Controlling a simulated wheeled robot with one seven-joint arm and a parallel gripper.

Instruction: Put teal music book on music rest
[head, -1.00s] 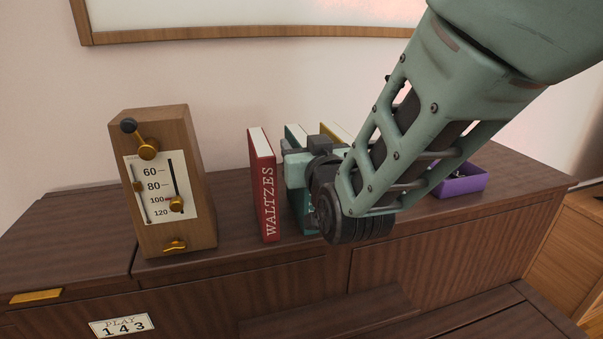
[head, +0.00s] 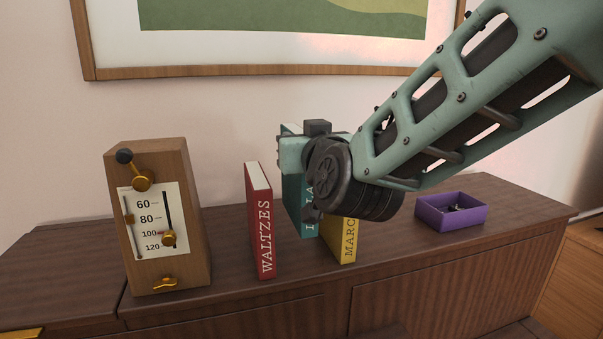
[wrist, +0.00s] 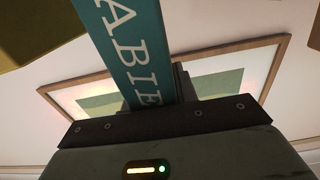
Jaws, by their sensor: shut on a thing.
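The teal music book (head: 294,205) is upright between a red book and a yellow book, its lower edge above the level of their bases. My gripper (head: 297,150) is shut on the upper part of it, and my wrist hides part of its spine. In the wrist view the teal book (wrist: 133,45) runs up from my gripper (wrist: 158,115), with large pale letters on its spine. I cannot make out the music rest in these frames.
The red WALTZES book (head: 260,225) and the yellow book (head: 345,243) stand on the piano top (head: 430,250). A wooden metronome (head: 190,220) stands at left. A purple tray (head: 440,218) with small dark things lies at right. A framed picture (head: 250,73) hangs behind.

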